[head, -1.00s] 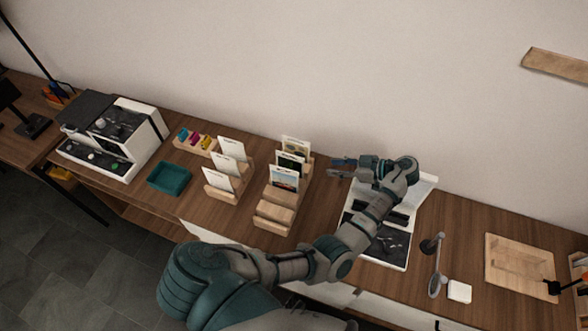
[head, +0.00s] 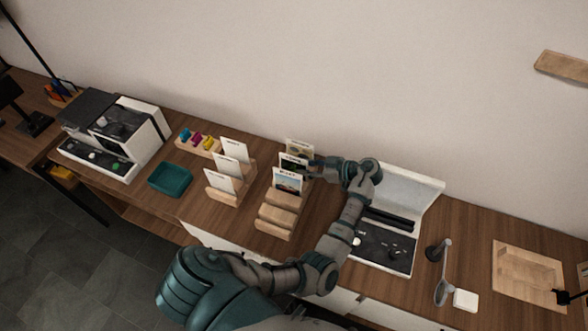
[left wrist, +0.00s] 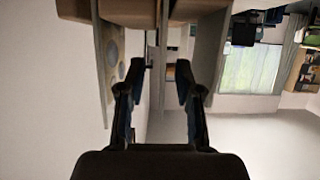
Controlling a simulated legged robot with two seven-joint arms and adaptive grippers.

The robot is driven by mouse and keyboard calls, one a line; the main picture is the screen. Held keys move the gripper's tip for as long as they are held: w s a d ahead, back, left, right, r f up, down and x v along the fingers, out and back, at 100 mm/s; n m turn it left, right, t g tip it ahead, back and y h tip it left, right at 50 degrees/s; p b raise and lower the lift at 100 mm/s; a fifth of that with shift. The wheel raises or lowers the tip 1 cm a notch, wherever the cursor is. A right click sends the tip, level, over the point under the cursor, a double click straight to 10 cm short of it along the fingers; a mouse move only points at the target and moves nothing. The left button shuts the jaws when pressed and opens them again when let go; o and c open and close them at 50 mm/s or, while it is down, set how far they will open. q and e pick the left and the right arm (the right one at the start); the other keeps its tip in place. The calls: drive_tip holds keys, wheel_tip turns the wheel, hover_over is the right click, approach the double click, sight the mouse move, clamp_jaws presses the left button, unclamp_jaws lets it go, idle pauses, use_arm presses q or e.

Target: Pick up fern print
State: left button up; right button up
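Three picture cards stand in a stepped wooden rack (head: 276,219) in the head view. The middle card (head: 292,163), with a dark picture, appears to be the fern print; its motif is too small to confirm. The front card (head: 287,182) has a landscape picture, and another card (head: 298,147) stands behind. My left gripper (head: 312,169) is at the right edge of the middle card. In the left wrist view its fingers (left wrist: 158,92) are apart, with a thin card edge (left wrist: 163,35) between and beyond them. Contact cannot be told. My right gripper is not in view.
A second rack with white cards (head: 222,182) stands to the left, near a teal tray (head: 170,178). A lamp-like stand (head: 441,270) is farther right.

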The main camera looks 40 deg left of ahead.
sight(294, 167)
use_arm(q)
drive_tip(key=p+x, duration=0.1)
drive_tip(key=x, duration=0.4)
drive_tip(key=shift+d+f, duration=0.1)
drive_tip(key=shift+s+f, duration=0.1)
drive_tip(key=shift+f, duration=0.05)
clamp_jaws()
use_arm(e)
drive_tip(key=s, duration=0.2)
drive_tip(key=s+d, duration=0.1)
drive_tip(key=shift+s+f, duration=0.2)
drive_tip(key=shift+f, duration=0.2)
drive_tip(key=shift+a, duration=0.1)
